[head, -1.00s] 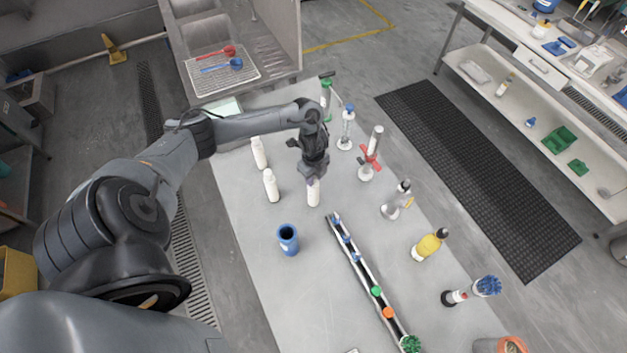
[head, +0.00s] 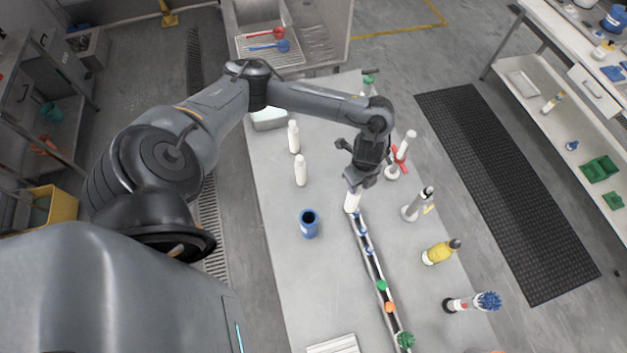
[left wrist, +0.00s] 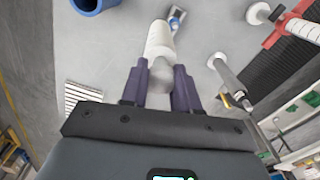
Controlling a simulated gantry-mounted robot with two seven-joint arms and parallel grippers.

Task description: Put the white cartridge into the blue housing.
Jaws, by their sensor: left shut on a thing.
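My left gripper (head: 357,182) is shut on a white cartridge (head: 352,200), a pale bottle-like cylinder. In the left wrist view, the cartridge (left wrist: 160,40) sits between the two dark fingers (left wrist: 159,80) and points away from my wrist. In the head view its lower end is by the far end of the narrow rail; its height above the table is hard to tell. The blue housing (head: 309,230), an upright cup with a dark open top, stands on the table left of and nearer than the gripper. Its edge also shows in the left wrist view (left wrist: 92,5). My right gripper is not in view.
Two more white bottles (head: 293,137) (head: 300,172) stand on the grey table (head: 285,270) beyond the housing. The rail (head: 372,265) carries small coloured pieces. A red-handled stand (head: 400,153), a yellow bottle (head: 441,251) and a blue brush (head: 487,301) line the right side.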

